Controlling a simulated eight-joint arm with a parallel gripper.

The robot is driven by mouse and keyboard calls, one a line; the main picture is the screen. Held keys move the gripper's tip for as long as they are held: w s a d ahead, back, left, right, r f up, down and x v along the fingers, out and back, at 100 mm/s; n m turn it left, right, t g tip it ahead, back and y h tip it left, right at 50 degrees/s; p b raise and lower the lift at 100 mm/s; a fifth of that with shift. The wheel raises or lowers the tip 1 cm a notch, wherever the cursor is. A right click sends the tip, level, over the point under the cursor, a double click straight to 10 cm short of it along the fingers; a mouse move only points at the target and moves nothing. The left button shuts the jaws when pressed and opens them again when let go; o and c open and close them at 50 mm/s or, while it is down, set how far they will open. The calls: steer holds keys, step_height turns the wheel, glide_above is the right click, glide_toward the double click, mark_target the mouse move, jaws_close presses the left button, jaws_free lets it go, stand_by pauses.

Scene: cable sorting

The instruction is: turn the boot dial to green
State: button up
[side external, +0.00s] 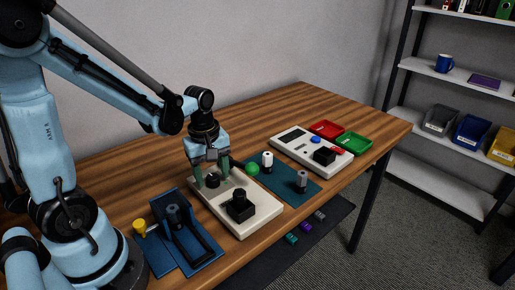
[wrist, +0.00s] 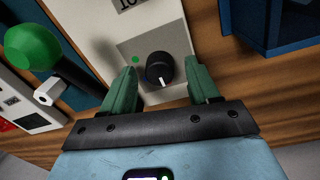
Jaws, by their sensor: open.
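The boot dial is a round black knob (wrist: 160,67) with a white pointer line, on a grey panel of a cream box (wrist: 108,22). In the wrist view its pointer faces down the picture, toward my gripper, and a green dot (wrist: 135,59) lies to the knob's left. My gripper (wrist: 163,78) is open, with one green finger on each side of the dial. I cannot tell whether the fingers touch it. In the side external view my gripper (side external: 212,178) is low over the cream box (side external: 262,207), with the dark dial (side external: 212,181) between its fingers.
A black block with a knob (side external: 240,206) stands on the same box. A green ball knob (side external: 253,168) is close behind my gripper. A blue base with a yellow-knobbed lever (side external: 139,226) is left. A second white device (side external: 310,150) and red (side external: 326,129) and green (side external: 355,144) trays stand right.

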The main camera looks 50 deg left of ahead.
steer(key=shift+f, duration=0.2)
steer(key=c, duration=1)
steer(key=shift+c, duration=0.2)
